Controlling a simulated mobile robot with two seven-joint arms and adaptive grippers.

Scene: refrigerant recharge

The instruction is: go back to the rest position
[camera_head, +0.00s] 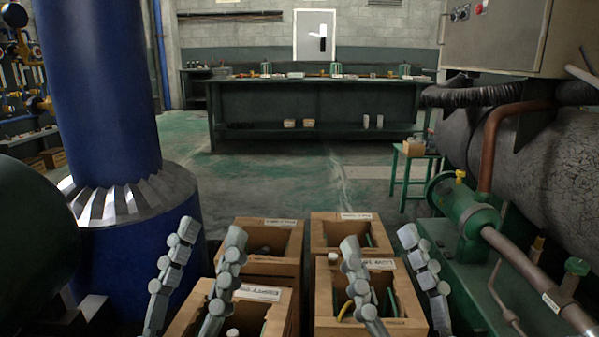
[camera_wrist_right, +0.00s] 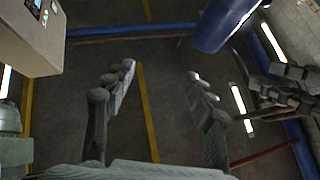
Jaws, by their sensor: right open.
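My left gripper (camera_head: 211,236) is raised in the lower left-middle of the head view. Its two grey fingers stand apart with nothing between them. My right gripper (camera_head: 379,238) is raised to the right of it, with its fingers also spread and empty. Both grippers show in front of the wooden bins, and I see no contact with them. In the right wrist view, the right gripper (camera_wrist_right: 160,70) points up into free space with a clear gap. Dark fingers of my left gripper (camera_wrist_right: 288,88) show at the right edge of that view.
Labelled wooden bins, one of them a back bin (camera_head: 340,220), hold small parts below the grippers. A blue column (camera_head: 100,90) stands at left. Green machinery with a pipe (camera_head: 470,215) is at right. A long workbench (camera_head: 300,110) stands far back, with open floor before it.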

